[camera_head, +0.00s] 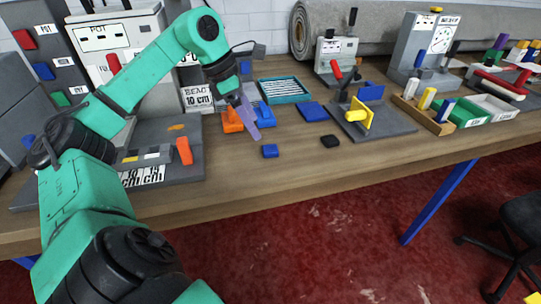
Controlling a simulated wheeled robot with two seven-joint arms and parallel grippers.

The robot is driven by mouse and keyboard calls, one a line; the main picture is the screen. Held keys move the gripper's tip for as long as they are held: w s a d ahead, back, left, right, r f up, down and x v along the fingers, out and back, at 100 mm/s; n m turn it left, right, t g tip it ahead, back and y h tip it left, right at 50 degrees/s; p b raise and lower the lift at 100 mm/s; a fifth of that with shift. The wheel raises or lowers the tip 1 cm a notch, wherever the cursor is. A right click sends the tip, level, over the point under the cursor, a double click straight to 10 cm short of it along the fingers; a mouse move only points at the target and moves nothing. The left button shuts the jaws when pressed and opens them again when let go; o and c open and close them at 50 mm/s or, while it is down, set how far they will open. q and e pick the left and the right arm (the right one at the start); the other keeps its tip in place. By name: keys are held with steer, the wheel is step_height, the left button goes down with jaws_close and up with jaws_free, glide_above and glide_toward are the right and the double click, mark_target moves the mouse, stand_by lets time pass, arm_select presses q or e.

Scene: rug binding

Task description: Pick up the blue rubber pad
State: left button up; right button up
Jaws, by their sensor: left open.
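A small blue block-like pad (270,151) lies flat on the wooden table near its front edge. A wider flat blue pad (312,111) lies farther back, left of a grey base with a yellow-handled fixture. I cannot tell by look alone which of the two is the rubber pad. My left gripper (245,118) is open and hangs above the table, behind and to the left of the small blue pad and apart from it. Its fingers partly cover an orange piece (232,127) and a blue piece (265,115). My right gripper is out of view.
A small black block (331,141) lies right of the small blue pad. The yellow-handled fixture (360,119) and a wooden tray (422,114) stand to the right. A teal tray (284,97) lies behind. The table front around the small pad is clear.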

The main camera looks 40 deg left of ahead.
mark_target(269, 148)
arm_select(q)
steer(key=x, duration=0.8)
steer(key=shift+w+d, duration=0.1)
steer(key=shift+d, duration=0.2)
jaws_close()
